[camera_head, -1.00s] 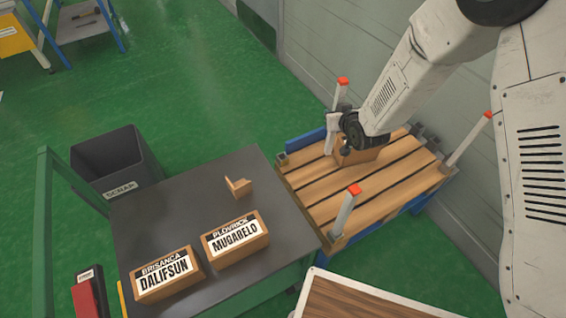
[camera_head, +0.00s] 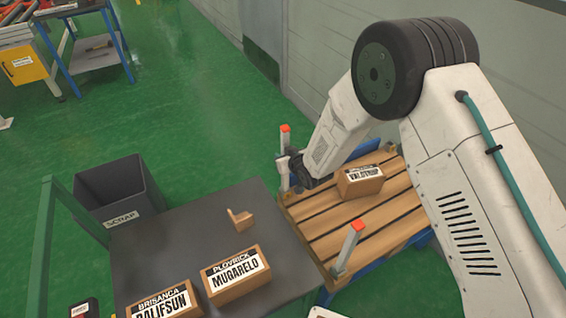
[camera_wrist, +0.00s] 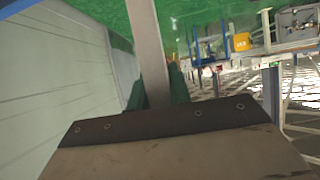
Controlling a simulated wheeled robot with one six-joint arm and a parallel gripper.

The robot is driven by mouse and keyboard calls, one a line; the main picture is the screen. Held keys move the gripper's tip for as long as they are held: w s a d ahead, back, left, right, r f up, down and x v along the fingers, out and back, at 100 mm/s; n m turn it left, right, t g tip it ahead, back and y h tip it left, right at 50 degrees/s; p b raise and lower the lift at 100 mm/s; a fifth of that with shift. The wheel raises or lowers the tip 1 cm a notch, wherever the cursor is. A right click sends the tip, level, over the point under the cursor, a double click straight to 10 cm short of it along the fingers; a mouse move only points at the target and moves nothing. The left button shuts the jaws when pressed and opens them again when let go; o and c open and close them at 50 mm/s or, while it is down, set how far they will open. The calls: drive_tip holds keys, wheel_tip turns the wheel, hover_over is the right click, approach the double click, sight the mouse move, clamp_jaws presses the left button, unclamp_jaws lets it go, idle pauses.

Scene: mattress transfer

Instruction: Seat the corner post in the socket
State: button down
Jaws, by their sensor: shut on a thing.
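My gripper (camera_head: 292,172) is shut on a pale grey corner post (camera_head: 285,149) with an orange-red cap. The post stands nearly upright at the pallet's left corner. In the wrist view the post (camera_wrist: 148,50) rises past the dark edge of my gripper. The corner socket (camera_head: 282,195) is at or just under the post's lower end; I cannot tell whether the post is inside it. Another capped post (camera_head: 348,247) stands at the pallet's near corner. The wooden pallet (camera_head: 318,222) lies beside the table.
A labelled cardboard box (camera_head: 360,182) sits on the pallet. A SCRAP bin (camera_head: 115,190) stands left. My arm hides the pallet's right side.

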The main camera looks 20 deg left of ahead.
drive_tip(key=shift+f, duration=1.4)
drive_tip(key=c, duration=1.3)
unclamp_jaws()
